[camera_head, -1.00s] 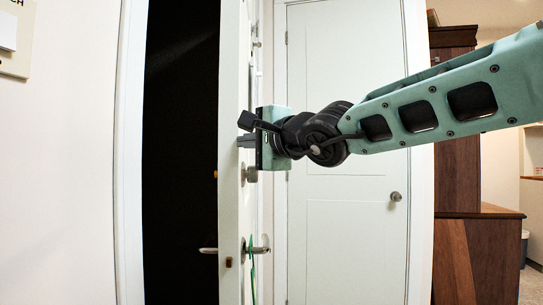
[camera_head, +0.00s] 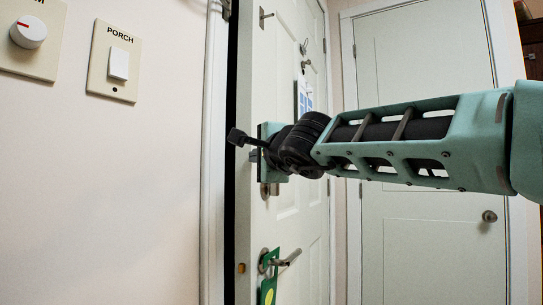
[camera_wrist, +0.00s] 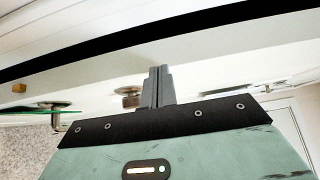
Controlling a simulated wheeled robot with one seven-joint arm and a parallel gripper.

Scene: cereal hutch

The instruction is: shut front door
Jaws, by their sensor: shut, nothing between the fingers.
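The white front door (camera_head: 285,120) stands slightly ajar, with a narrow dark gap between its edge and the frame (camera_head: 215,150) on the left. It has a lever handle (camera_head: 284,259) with a green hanger (camera_head: 268,285) on it, and a lock knob (camera_head: 268,190) above. My gripper (camera_head: 252,155) is shut and empty, at the door's face near its free edge, above the lock knob. In the wrist view my shut fingers (camera_wrist: 158,82) point at the white door (camera_wrist: 215,75); I cannot tell whether they touch it.
A porch switch plate (camera_head: 114,60) and a dial plate (camera_head: 28,35) are on the wall at left. A second white door (camera_head: 425,120) with a round knob (camera_head: 489,216) stands shut at right. Dark wooden furniture (camera_head: 532,60) shows at the far right.

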